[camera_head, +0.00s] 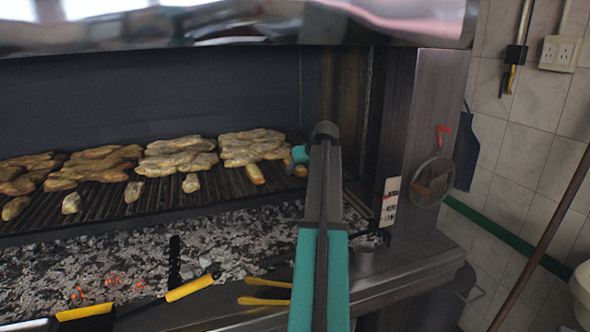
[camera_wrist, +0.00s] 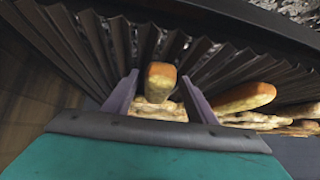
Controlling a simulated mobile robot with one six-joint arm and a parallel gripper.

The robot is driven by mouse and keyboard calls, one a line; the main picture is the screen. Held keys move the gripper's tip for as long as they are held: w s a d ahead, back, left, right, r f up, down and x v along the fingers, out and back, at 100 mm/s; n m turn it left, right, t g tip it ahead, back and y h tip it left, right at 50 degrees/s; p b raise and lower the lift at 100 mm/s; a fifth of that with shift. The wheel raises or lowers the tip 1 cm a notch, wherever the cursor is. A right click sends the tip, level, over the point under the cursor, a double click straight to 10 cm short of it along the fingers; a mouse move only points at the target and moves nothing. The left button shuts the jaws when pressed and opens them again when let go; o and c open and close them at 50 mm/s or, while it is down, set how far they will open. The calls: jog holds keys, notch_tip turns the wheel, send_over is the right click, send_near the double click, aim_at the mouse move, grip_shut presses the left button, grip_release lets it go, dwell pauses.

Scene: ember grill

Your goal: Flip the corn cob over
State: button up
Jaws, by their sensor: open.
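An oblong golden-orange piece (camera_wrist: 161,79), which I take for the corn cob, lies on the grill bars in the wrist view. My gripper (camera_wrist: 159,88) is open, with one finger on each side of this piece. I cannot tell whether the fingers touch it. A similar orange-topped piece (camera_wrist: 246,97) lies to the right, outside the fingers. In the head view, my gripper's teal body (camera_head: 300,154) is over the right end of the grill, and its fingers are hidden there. A small piece (camera_head: 300,170) shows just below it, and another (camera_head: 255,174) lies to its left.
Heaps of pale browned food (camera_head: 252,146) lie along the back of the grill grate (camera_head: 225,190), with several small pieces in front. Ash and glowing coals (camera_head: 110,282) lie below. Yellow-handled tools (camera_head: 190,288) rest at the front edge. A steel side wall (camera_head: 430,140) stands at the right.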

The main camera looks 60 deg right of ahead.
jog(key=shift+c, duration=0.6)
jog(key=c, duration=0.8)
jog(key=shift+o, duration=0.2)
jog(key=shift+r+p, duration=1.45)
jog(key=shift+r, duration=1.6)
